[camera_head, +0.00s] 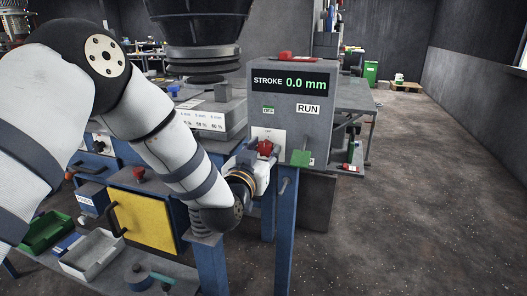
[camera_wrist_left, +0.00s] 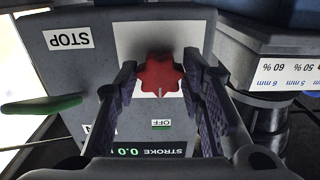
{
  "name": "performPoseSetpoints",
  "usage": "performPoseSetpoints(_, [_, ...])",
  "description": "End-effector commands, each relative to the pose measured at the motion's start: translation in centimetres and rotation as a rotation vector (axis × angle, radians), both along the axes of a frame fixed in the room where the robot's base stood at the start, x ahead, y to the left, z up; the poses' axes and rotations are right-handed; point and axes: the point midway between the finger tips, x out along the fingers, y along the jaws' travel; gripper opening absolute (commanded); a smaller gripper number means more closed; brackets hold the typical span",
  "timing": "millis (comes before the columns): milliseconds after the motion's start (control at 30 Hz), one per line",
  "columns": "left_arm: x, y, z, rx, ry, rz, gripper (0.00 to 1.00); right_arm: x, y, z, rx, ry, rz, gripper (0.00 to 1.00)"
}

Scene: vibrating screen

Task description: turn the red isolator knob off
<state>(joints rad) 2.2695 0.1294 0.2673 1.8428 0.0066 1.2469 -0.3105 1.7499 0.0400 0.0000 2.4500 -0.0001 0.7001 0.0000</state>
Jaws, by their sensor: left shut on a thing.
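The red isolator knob (camera_head: 265,147) sits on a pale plate on the front of the grey control box (camera_head: 308,128). In the left wrist view the lobed knob (camera_wrist_left: 160,76) is between the two dark ridged fingers. My left gripper (camera_wrist_left: 161,68) is shut on it from both sides. In the head view this gripper (camera_head: 258,157) is at the plate, partly hidden by my own wrist. A small green OFF label (camera_wrist_left: 161,124) is near the knob. The display (camera_head: 290,83) reads STROKE 0.0 mm. My right gripper is not in view.
A green paddle-shaped part (camera_head: 300,158) sticks out right of the knob, close to my gripper. A red part (camera_head: 299,57) is on top of the box. The screen machine (camera_head: 205,45) stands behind my arm. The floor to the right is open.

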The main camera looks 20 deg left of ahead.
Motion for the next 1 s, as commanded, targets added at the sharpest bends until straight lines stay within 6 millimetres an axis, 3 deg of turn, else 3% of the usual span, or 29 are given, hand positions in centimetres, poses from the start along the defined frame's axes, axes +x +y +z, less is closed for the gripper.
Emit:
performPoseSetpoints(300, [0.0, 0.0, 0.1, 0.001, -0.003, 0.001, 0.08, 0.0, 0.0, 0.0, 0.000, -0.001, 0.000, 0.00])
performPoseSetpoints(333, [0.0, 0.0, 0.1, 0.001, -0.003, 0.001, 0.38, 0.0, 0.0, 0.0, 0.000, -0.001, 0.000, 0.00])
performPoseSetpoints(400, [0.0, 0.0, 0.1, 0.001, -0.002, 0.001, 0.54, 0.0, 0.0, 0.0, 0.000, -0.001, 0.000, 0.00])
performPoseSetpoints(767, [-0.5, 0.0, 0.0, 0.000, 0.001, 0.000, 0.55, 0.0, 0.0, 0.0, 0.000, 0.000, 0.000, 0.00])
performPoseSetpoints(1000, [-6.5, 0.2, 0.0, 0.001, 0.004, -0.001, 0.55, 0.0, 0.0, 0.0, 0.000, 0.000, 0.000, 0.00])
